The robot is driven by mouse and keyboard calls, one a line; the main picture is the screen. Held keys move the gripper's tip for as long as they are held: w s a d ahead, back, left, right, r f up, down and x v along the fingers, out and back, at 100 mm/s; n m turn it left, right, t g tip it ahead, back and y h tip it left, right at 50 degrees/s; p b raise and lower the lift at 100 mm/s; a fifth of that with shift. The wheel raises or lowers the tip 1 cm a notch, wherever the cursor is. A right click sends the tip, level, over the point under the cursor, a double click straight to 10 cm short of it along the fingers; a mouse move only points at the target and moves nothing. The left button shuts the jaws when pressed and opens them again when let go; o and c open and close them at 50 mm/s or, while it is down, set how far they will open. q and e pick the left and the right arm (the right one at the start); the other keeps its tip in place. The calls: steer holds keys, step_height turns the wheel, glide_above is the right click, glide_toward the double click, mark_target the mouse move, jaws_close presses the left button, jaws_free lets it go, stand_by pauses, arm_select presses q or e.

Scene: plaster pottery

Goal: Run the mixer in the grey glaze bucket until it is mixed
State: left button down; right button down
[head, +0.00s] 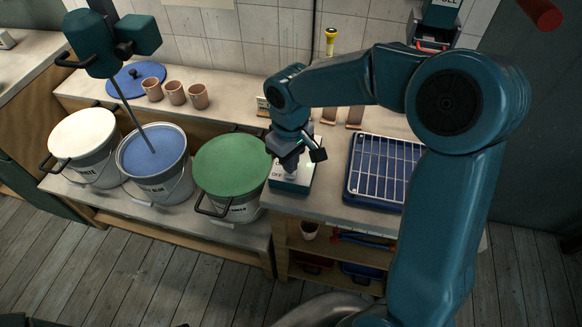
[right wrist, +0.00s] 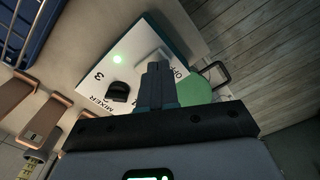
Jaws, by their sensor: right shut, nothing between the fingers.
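The mixer (head: 112,45) is a teal motor head whose thin rod (head: 133,115) goes down into blue glaze (head: 153,152) in the middle grey bucket (head: 170,186). The control box (head: 291,184) stands on the bench right of the buckets. My right gripper (head: 290,172) is shut and empty. Its fingertips (right wrist: 157,68) are over the box beside the OFF mark; I cannot tell whether they touch. My left gripper is out of view.
A bucket of white glaze (head: 83,133) stands left of the mixer's bucket; a green-topped bucket (head: 232,165) stands right of it. Terracotta cups (head: 175,93) and a blue lid (head: 135,80) lie behind. A blue rack (head: 383,169) sits right of the control box.

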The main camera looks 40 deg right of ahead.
steer(key=shift+f+b, duration=0.8)
steer(key=shift+f, duration=0.2)
stand_by(0.6)
steer(key=shift+s, duration=0.1)
steer(key=shift+r+p, duration=0.5)
steer(key=shift+r, duration=0.05)
step_height(320, 180, up, 2)
steer(key=shift+r+p, duration=0.25)
steer(key=shift+p, duration=0.65)
step_height(320, 180, up, 2)
steer(key=shift+r+p, duration=0.1)
steer(key=shift+p, duration=0.8)
steer(key=shift+r+p, duration=0.5)
steer(key=shift+r, duration=0.2)
steer(key=shift+f, duration=0.1)
